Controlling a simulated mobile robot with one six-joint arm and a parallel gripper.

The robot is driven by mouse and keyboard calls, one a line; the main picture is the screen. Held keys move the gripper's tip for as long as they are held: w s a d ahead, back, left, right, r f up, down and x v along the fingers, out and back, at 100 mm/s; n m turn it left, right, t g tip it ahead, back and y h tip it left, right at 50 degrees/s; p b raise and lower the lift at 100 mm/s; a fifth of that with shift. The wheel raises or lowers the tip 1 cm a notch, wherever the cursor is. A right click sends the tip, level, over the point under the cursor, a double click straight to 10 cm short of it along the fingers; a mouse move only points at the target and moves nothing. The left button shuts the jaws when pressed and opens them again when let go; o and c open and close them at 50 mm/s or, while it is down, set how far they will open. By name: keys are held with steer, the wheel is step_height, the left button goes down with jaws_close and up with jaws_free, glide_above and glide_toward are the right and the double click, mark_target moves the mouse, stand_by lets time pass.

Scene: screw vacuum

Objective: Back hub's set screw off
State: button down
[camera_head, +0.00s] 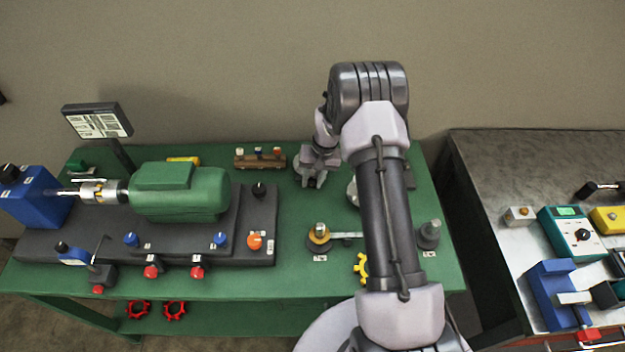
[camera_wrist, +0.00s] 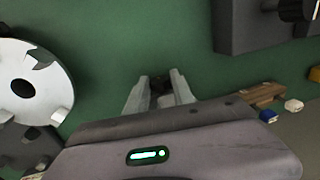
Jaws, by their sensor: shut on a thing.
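A shaft coupling with pale metal hubs and an orange-yellow middle (camera_head: 97,192) joins the blue unit (camera_head: 42,195) to the green motor (camera_head: 180,192) in the head view. A thin pale rod lies just above it. I cannot make out the set screw or which hub is the back one. My gripper (camera_head: 312,182) is well to the right of the motor, over the green table. In the wrist view my gripper (camera_wrist: 159,84) is shut on a small dark thing (camera_wrist: 161,83) between its fingertips. I cannot tell what that thing is.
A wooden block with several knobs (camera_head: 262,160) stands left of my gripper. A round brass-topped part with a lever (camera_head: 320,235) and a yellow star knob (camera_head: 361,268) are nearer the front. A grey bench (camera_head: 490,180) with instruments stands at right.

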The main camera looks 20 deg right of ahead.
steer(key=shift+r, duration=0.1)
steer(key=shift+w+a+g+h+p, duration=0.1)
steer(key=shift+a+g+h+p, duration=0.1)
steer(key=shift+h+p, duration=0.25)
steer(key=shift+w+a+g+h+p, duration=0.1)
steer(key=shift+g+h+p, duration=0.15)
steer(key=shift+h, duration=0.3)
steer(key=shift+a+f+g+h+b, duration=0.15)
steer(key=shift+g+h, duration=0.1)
steer(key=shift+h, duration=0.35)
steer(key=shift+d+f+g+h+b, duration=0.1)
steer(key=shift+g+h+b, duration=0.1)
steer(key=shift+h, duration=0.4)
steer(key=shift+a+r+h, duration=0.1)
steer(key=shift+h, duration=0.4)
steer(key=shift+b, duration=0.3)
steer(key=c, duration=1.1)
jaws_free()
steer(key=shift+o, duration=0.2)
